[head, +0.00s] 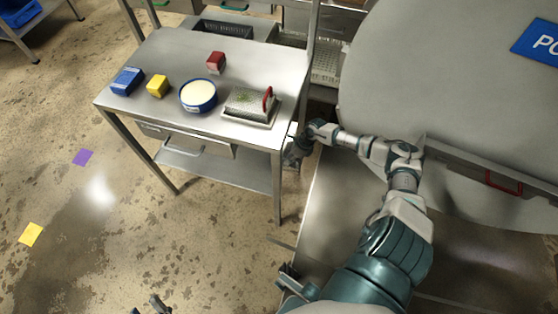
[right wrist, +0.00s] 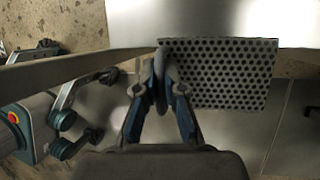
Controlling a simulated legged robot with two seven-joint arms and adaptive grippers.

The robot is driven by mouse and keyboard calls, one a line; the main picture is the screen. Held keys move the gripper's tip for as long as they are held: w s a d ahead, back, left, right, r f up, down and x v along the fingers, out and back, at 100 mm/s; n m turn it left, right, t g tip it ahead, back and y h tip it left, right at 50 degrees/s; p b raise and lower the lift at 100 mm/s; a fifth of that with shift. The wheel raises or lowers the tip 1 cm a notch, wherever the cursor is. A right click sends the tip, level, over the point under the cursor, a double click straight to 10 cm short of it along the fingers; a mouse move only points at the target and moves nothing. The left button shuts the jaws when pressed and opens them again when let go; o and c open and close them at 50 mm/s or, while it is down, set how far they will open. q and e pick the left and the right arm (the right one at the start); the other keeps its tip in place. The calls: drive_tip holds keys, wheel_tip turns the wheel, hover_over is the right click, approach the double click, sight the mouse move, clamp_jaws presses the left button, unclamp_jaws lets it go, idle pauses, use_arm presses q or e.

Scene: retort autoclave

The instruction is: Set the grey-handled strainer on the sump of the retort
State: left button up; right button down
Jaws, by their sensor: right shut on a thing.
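In the right wrist view my right gripper (right wrist: 160,85) is shut on the grey handle of the strainer. The strainer's dark perforated plate (right wrist: 220,75) extends right of the fingers, above steel surfaces; I cannot tell whether it touches anything. In the head view my right gripper (head: 294,153) is beside the table's right front corner, and the strainer is hard to make out. The large grey retort (head: 430,80) stands at the right. I cannot clearly identify its sump. My left gripper (head: 149,306) is partly visible at the bottom edge, its fingertips apart and empty.
A steel table (head: 180,55) bears a blue box (head: 127,81), yellow block (head: 157,86), blue-rimmed round tub (head: 198,96), red block (head: 216,62) and a steel piece with a red handle (head: 267,99). A steel surface (head: 335,205) lies below my right arm. Floor at left is open.

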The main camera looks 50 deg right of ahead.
use_arm(q)
drive_tip(key=shift+f, duration=0.1)
use_arm(e)
drive_tip(key=shift+s+d, duration=0.1)
drive_tip(key=shift+d, duration=0.1)
use_arm(q)
drive_tip(key=shift+w, duration=0.15)
use_arm(e)
drive_tip(key=shift+r+p, duration=1.15)
drive_tip(key=shift+r, duration=0.75)
use_arm(q)
drive_tip(key=r, duration=0.3)
drive_tip(key=shift+s+r, duration=0.2)
drive_tip(key=shift+r, duration=0.05)
use_arm(e)
drive_tip(key=shift+f, duration=0.1)
